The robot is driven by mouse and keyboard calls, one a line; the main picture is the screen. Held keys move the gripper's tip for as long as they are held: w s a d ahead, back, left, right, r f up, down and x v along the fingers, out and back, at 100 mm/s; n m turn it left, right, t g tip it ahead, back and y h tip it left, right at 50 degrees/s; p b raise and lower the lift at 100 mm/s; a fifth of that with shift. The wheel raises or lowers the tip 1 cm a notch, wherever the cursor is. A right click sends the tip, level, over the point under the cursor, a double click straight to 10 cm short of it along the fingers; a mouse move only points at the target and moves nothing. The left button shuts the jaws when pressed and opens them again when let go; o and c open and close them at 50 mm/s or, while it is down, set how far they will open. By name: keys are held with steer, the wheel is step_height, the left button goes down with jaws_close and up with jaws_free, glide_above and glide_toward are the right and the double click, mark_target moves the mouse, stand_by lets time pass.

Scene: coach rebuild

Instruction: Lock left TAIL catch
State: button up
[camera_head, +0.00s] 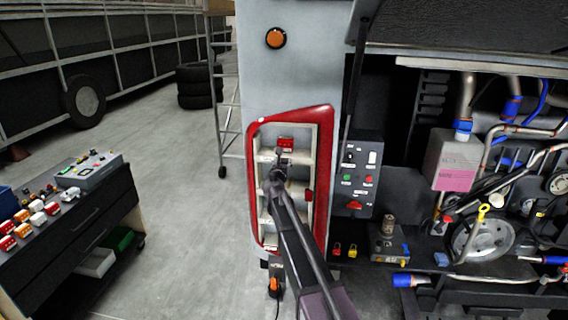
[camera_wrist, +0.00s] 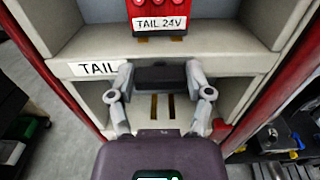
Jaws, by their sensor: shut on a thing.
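My gripper (camera_wrist: 160,77) reaches into the lamp housing, with its two grey fingers on either side of a dark block (camera_wrist: 160,76). It is shut on this block, just right of the white TAIL label (camera_wrist: 97,69). I cannot tell for certain whether the block is the TAIL catch. A red module marked TAIL 24V (camera_wrist: 159,18) sits in the bay above; it also shows in the head view (camera_head: 286,142). Two brass strips (camera_wrist: 162,107) show below the block. In the head view my gripper (camera_head: 278,170) is small, and my arm hides part of the lower bays.
The red-rimmed housing (camera_head: 322,140) encloses the cream bays. A switch panel (camera_head: 358,175) and an open engine bay with pipes stand at right. A workbench (camera_head: 75,225) with several coloured modules is at left. Clear floor (camera_head: 185,240) lies between.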

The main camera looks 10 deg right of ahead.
steer(key=shift+n, duration=0.3)
steer(key=n, duration=0.8)
steer(key=shift+w+a+f+n, duration=0.1)
steer(key=shift+a+n, duration=0.05)
steer(key=shift+n, duration=0.25)
steer(key=n, duration=0.4)
steer(key=shift+f+n, duration=0.1)
steer(key=shift+n, duration=2.1)
steer(key=o, duration=1.1)
steer(key=shift+f, duration=0.1)
steer(key=shift+o, duration=0.2)
